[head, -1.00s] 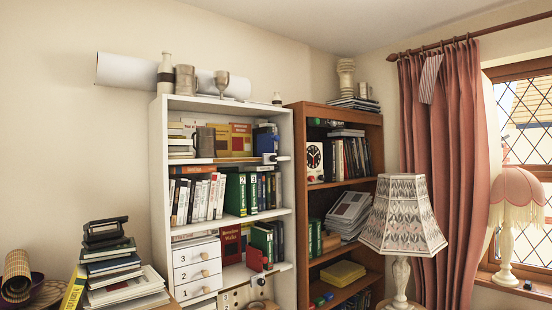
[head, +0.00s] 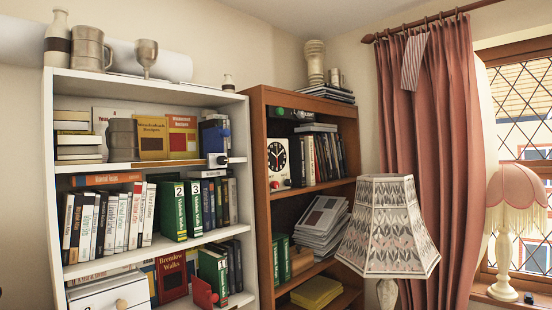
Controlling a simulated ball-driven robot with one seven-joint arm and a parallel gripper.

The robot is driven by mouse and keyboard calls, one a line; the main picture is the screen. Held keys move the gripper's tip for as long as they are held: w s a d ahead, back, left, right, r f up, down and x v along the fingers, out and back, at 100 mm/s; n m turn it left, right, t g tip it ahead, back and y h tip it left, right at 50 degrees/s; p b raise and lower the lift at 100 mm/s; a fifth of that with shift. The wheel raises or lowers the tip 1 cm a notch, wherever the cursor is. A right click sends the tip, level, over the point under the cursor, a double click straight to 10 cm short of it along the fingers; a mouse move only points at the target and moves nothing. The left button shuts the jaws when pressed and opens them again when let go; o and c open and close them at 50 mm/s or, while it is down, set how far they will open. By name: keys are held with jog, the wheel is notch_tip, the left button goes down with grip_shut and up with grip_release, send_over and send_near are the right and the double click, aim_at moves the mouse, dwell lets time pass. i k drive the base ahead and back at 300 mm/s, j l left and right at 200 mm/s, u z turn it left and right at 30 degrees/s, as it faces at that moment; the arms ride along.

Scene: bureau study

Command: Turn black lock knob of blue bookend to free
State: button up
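A blue upright piece (head: 212,141), likely the blue bookend, stands at the right end of the top shelf of the white bookcase (head: 242,185). A small blue round part (head: 226,133) shows at its right side. Just below, at the shelf's front edge, is a small pale block with a dark knob (head: 222,160), likely the black lock knob. It is too small to tell which way the knob is turned. My gripper is not in view.
A red bookend-like piece (head: 205,294) juts from a lower shelf. A brown bookcase (head: 262,160) stands to the right, with a patterned lamp (head: 388,228) in front. A wine-like metal goblet (head: 146,58) and metal tankard (head: 90,48) stand on top of the white bookcase.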

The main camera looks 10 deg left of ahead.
aim_at(222, 160)
jog(key=i+z, duration=0.35)
jog(key=i, duration=0.65)
jog(key=i+j+u, duration=0.15)
jog(key=i+u, duration=0.8)
jog(key=i+j, duration=0.25)
jog(key=i+j+u, duration=0.15)
jog(key=i, duration=0.25)
